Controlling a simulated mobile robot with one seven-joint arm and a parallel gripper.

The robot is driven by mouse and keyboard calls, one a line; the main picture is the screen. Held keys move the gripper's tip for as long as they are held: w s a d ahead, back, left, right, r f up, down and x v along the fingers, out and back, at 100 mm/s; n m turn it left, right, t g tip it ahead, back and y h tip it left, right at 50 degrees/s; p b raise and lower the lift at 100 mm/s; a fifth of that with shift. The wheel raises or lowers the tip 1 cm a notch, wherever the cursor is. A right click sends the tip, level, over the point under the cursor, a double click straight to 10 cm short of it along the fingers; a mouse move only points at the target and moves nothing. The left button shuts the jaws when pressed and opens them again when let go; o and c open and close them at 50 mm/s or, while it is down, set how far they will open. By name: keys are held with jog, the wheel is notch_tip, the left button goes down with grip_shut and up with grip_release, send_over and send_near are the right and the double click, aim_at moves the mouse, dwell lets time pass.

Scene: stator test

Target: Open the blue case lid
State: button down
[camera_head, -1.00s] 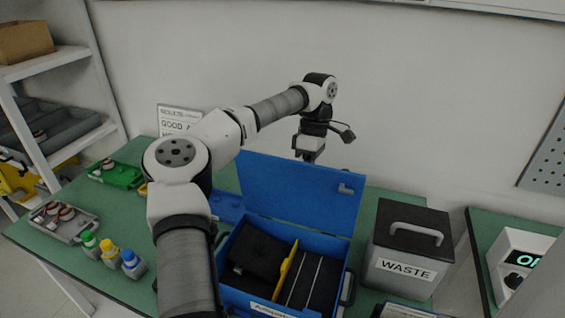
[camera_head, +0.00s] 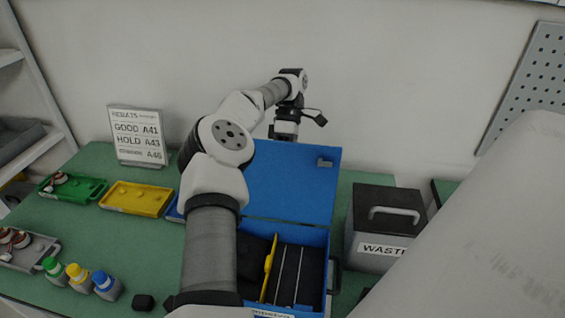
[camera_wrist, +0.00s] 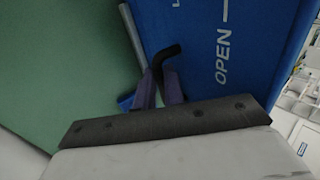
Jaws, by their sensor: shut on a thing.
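The blue case (camera_head: 325,262) stands on the green table with its lid (camera_head: 290,180) raised, roughly upright at the back. Black contents and a yellow divider (camera_head: 269,268) show inside. My gripper (camera_head: 285,132) is at the lid's top edge; its fingertips are hidden there. In the wrist view my gripper (camera_wrist: 158,90) has its purple fingers shut on a bent black handle (camera_wrist: 166,54) beside the blue lid (camera_wrist: 245,60), which bears the word OPEN. Exactly how the handle joins the lid is unclear.
A dark WASTE bin (camera_head: 384,225) stands right of the case. Left are yellow (camera_head: 136,199) and green (camera_head: 72,190) trays, a results sign (camera_head: 138,136) and small bottles (camera_head: 78,277). A large pale shape (camera_head: 480,225) blocks the right foreground. The wall stands behind.

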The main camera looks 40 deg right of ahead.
jog(key=shift+s+a+f, duration=0.1)
jog(key=shift+f, duration=0.35)
jog(key=c, duration=1.5)
grip_release()
jog(key=shift+r, duration=0.15)
jog(key=shift+r, duration=0.1)
jog(key=shift+w, duration=0.2)
